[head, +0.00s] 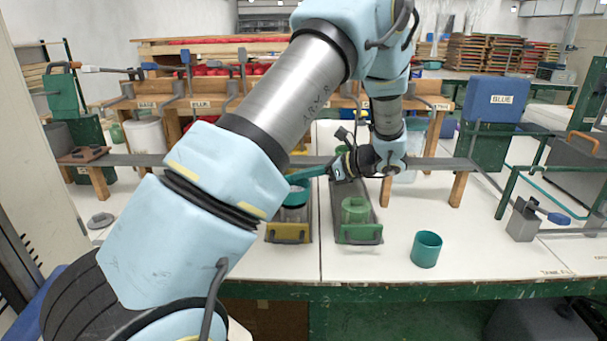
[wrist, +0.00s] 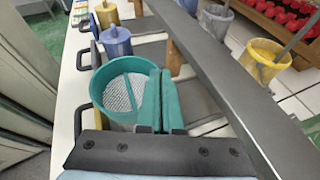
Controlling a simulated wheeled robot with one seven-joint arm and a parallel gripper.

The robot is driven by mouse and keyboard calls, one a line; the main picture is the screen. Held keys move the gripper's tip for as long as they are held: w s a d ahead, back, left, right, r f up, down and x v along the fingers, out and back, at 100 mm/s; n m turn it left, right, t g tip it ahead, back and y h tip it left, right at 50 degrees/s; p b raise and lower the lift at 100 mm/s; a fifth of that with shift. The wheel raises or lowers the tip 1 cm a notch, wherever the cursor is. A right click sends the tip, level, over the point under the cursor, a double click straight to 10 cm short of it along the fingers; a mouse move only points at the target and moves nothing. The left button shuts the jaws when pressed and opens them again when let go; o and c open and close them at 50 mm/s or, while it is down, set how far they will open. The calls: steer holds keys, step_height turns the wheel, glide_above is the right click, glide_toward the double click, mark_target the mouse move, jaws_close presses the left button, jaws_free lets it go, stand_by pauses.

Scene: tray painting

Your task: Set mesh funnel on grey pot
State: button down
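The teal mesh funnel (wrist: 118,88) has a round rim, a crossbar and a pale mesh floor in the wrist view. In the head view the funnel (head: 294,196) is over the yellow-handled tray (head: 288,233), partly hidden by my arm. My gripper (head: 334,170) is to its right, shut on the funnel's teal handle; the wrist view shows the fingers (wrist: 157,128) at that handle. The funnel hides most of what is under it. I cannot make out a grey pot for certain, nor whether the funnel touches anything below.
A green pot (head: 355,211) stands on a green-handled tray (head: 358,234) to the right. A teal cup (head: 426,250) stands near the table's front edge. A long dark rail (head: 440,163) crosses behind. Blue (wrist: 117,42) and yellow (wrist: 107,15) pots stand beyond the funnel. Table right of the cup is clear.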

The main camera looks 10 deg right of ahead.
steer(key=shift+f, duration=0.2)
steer(key=shift+f, duration=0.35)
steer(key=shift+f, duration=0.1)
steer(key=c, duration=1.6)
jaws_free()
steer(key=c, duration=1.1)
jaws_free()
